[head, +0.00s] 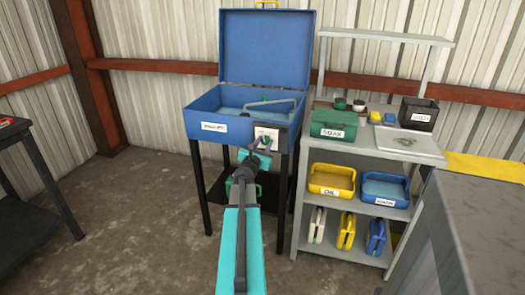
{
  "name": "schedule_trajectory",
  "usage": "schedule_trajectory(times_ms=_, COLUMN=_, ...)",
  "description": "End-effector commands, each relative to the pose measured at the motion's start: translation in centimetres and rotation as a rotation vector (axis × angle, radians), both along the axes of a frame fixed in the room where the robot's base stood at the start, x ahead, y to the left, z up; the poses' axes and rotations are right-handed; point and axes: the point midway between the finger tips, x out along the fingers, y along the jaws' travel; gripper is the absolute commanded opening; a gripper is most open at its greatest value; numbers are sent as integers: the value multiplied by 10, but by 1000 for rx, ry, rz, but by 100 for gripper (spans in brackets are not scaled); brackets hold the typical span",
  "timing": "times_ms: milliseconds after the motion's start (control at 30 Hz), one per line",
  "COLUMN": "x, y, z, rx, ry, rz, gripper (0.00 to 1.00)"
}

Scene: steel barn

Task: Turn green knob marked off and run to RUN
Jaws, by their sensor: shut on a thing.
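A blue wash basin (186,128) with its lid (265,45) raised stands on black legs against the wall. A white plate (275,133) is on the right part of its front and carries the green knob (265,140). My arm reaches forward from the bottom of the head view. My gripper (264,147) is at the plate and shut on the green knob. The gripper partly covers the knob, and the OFF and RUN marks and the knob's pointer are too small to read.
A grey shelf unit (425,147) stands right of the basin, holding a green box (334,125), a yellow bin (331,182), a blue bin (385,190) and several jugs. A grey cabinet (490,215) is at the near right. A dark table (35,215) is at the left. The floor between is clear.

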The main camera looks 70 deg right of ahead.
Motion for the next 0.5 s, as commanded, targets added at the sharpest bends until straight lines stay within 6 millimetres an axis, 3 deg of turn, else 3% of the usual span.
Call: schedule_trajectory(times_ms=500, x=-1, y=-1, z=-5, rx=20, ry=-387, rz=-2, gripper=8)
